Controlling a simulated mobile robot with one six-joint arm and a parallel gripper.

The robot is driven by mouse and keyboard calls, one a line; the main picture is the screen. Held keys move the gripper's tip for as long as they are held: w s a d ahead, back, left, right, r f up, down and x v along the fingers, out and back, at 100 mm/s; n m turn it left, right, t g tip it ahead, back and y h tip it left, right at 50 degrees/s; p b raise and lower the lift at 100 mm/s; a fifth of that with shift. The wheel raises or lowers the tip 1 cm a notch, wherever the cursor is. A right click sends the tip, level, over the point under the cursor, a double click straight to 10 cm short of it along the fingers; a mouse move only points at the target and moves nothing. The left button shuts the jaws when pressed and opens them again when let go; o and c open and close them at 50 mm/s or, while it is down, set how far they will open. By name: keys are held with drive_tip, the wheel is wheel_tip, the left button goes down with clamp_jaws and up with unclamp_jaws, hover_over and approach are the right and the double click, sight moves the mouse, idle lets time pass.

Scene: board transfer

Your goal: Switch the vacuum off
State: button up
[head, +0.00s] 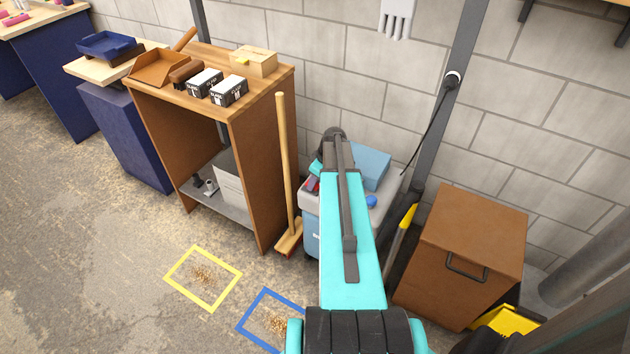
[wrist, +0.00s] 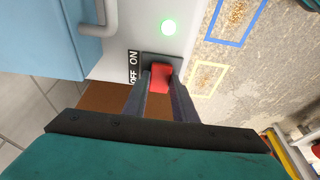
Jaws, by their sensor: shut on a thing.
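The vacuum (head: 312,228) stands against the wall behind my arm, with a grey top and a light-blue body; my arm hides much of it. In the wrist view its pale top (wrist: 190,15) carries a red switch (wrist: 161,76) in a dark frame, beside a label (wrist: 133,66) reading ON and OFF. A round green lamp (wrist: 168,27) on the top is lit. My gripper (wrist: 160,88) is shut on the red switch, with one finger on each side. In the head view my arm mostly hides the gripper.
A broom (head: 283,150) leans by the brown workbench (head: 262,115) left of the vacuum. A brown cabinet (head: 465,240) stands to the right. Yellow (head: 181,286) and blue (head: 250,309) floor squares hold debris. The floor at left is clear.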

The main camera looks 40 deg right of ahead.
drive_tip(key=shift+w+r+g+h+p, duration=0.1)
drive_tip(key=shift+w+g+h+p, duration=0.35)
drive_tip(key=shift+g+p, duration=0.65)
drive_tip(key=shift+a+g, duration=0.1)
drive_tip(key=shift+g, duration=0.4)
drive_tip(key=o, duration=1)
drive_tip(key=shift+o, duration=0.2)
wheel_tip(320, 180, up, 14)
drive_tip(key=b, duration=0.1)
